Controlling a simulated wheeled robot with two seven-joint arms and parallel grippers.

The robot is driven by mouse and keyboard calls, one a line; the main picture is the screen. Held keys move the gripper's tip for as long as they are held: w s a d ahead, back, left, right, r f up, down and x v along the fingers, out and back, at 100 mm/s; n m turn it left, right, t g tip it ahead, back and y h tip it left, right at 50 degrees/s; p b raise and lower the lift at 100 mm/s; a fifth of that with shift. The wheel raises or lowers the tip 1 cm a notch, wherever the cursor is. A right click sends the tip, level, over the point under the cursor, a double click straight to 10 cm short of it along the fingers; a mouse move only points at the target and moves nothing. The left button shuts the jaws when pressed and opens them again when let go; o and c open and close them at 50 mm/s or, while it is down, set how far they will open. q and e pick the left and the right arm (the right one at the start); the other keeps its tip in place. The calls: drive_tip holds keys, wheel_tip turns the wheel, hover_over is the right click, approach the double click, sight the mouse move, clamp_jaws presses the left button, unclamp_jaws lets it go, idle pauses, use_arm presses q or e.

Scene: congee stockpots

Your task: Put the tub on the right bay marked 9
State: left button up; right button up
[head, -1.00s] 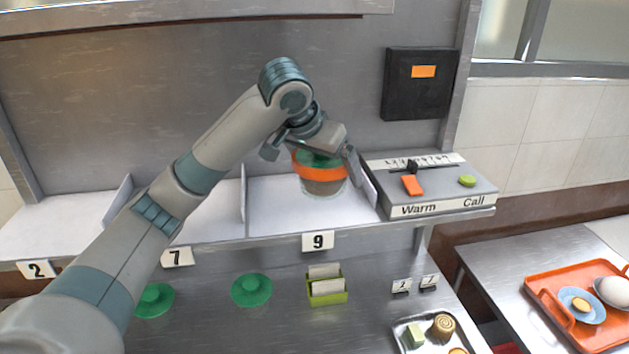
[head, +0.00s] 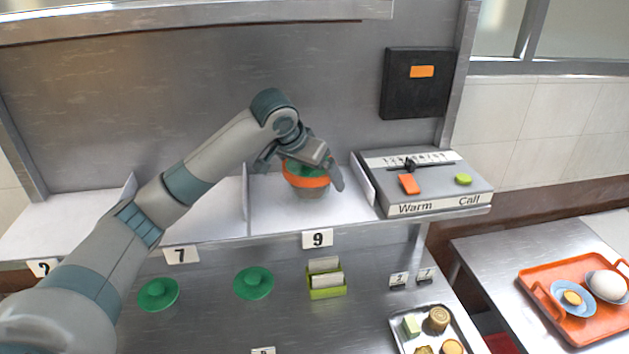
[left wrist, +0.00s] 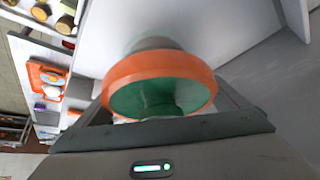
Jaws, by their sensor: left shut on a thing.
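The tub (head: 312,191) has a clear lower body, an orange band and a green lid. In the head view it is in the bay marked 9 (head: 270,222), between the bay's dividers. My left gripper (head: 306,170) comes down over it, shut on the tub at its orange band. The left wrist view shows the orange rim and green lid of the tub (left wrist: 158,75) between the fingers. I cannot tell whether its bottom touches the shelf. The 9 label (head: 317,239) is on the shelf's front edge. My right gripper is not in view.
A control box (head: 425,190) marked Warm and Call stands right of the bay. Bay 7 (head: 215,215) lies to the left. Two green lids (head: 253,283), a green card holder (head: 326,280) and a food tray (head: 428,333) are on the counter below. An orange tray (head: 540,272) is at right.

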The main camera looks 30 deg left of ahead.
use_arm(q)
drive_tip(key=shift+f+p, duration=0.5)
drive_tip(key=shift+f, duration=0.75)
drive_tip(key=o, duration=0.9)
drive_tip(key=shift+f, duration=0.15)
drive_tip(key=shift+o, duration=0.2)
